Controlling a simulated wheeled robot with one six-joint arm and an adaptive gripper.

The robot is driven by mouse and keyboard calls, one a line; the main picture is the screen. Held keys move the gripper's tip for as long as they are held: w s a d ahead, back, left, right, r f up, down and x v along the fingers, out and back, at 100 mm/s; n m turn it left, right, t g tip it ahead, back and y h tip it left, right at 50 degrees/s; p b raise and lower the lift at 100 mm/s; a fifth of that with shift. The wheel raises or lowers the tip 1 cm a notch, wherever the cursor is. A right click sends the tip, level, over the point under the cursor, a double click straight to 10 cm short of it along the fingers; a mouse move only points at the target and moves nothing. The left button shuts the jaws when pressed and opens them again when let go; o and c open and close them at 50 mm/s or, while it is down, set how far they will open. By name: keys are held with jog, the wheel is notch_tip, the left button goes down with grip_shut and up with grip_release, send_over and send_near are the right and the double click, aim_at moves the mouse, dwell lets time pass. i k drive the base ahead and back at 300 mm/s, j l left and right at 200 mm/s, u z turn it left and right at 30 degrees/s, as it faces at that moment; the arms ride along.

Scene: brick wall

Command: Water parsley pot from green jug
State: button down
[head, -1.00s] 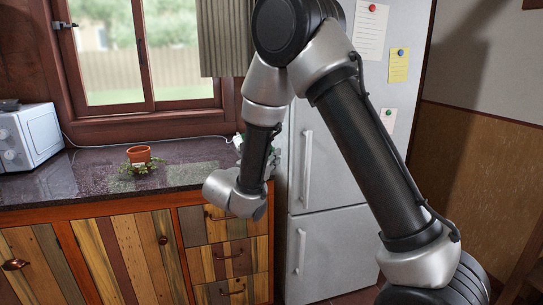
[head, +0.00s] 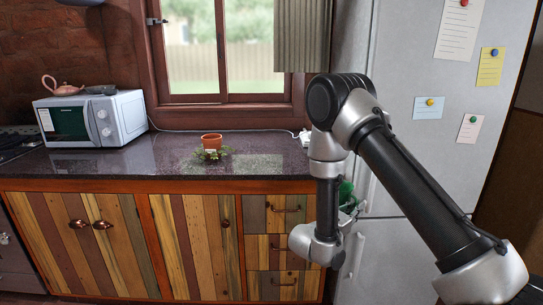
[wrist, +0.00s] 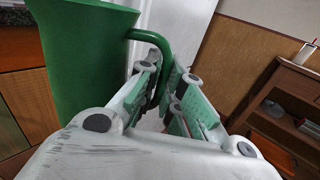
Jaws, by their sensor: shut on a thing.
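My gripper (wrist: 168,88) is shut on the handle of the green jug (wrist: 85,60) in the wrist view. The jug's body fills the upper left there, and its base is out of view. In the head view my arm hides most of the gripper and jug; a bit of green jug (head: 346,190) shows behind my wrist at the drawers' right end.
A microwave (head: 93,118) with a pink teapot (head: 63,86) on top stands left on the counter (head: 270,165). A white socket with a cable lies at the counter's back right. The fridge (head: 400,150) is close beside my arm. The counter around the pot is largely clear.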

aim_at(212, 143)
jog(key=i+j+u, duration=0.2)
jog(key=u, duration=0.25)
jog(key=i+j+u, duration=0.1)
jog(key=i+u, duration=0.3)
jog(key=k, duration=0.1)
